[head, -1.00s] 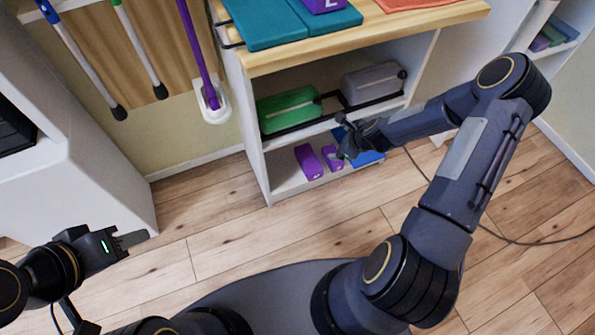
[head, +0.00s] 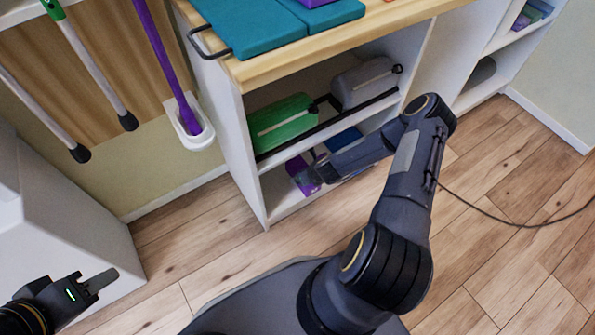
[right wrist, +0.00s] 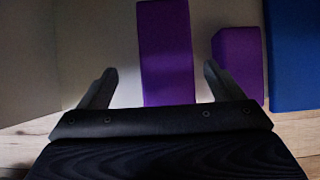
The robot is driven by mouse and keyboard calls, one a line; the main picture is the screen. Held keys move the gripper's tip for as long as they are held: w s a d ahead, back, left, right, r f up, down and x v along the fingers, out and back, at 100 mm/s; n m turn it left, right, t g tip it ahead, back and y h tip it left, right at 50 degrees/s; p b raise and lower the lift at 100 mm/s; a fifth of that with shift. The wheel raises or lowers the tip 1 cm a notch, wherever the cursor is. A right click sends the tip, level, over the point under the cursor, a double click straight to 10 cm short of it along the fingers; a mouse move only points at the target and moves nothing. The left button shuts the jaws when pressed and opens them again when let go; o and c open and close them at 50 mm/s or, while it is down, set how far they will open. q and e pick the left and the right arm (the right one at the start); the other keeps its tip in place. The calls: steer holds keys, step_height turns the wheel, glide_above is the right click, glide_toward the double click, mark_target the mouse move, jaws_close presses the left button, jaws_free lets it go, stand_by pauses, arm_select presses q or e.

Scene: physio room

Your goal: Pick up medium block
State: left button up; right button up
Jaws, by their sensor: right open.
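Two purple blocks are on the low shelf. The longer one, which looks like the medium block (right wrist: 166,55), lies between the fingertips of my right gripper (right wrist: 160,72) in the right wrist view. The shorter purple block (right wrist: 238,62) is just right of the right finger. In the head view the longer block (head: 299,173) shows at the shelf's left side, partly hidden by my right gripper (head: 318,168). The right gripper is open, with a finger on each side of the block's near end. My left gripper (head: 98,284) is at the lower left, away from the shelf; its jaw gap is unclear.
A blue item (right wrist: 293,55) lies right of the shorter block. The shelf's left side panel (head: 232,145) stands close to the blocks. The wooden floor is open.

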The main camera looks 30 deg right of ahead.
steer(key=b+x, duration=0.1)
steer(key=x, duration=0.1)
steer(key=b+x, duration=0.1)
steer(key=x, duration=0.1)
steer(key=b+x, duration=0.1)
steer(key=x, duration=0.2)
steer(key=shift+w+d+b, duration=0.2)
steer(key=shift+d+b, duration=0.1)
steer(key=shift+b, duration=0.05)
steer(key=shift+c, duration=0.2)
steer(key=shift+r, duration=0.1)
steer(key=c, duration=1.1)
steer(key=shift+o, duration=0.2)
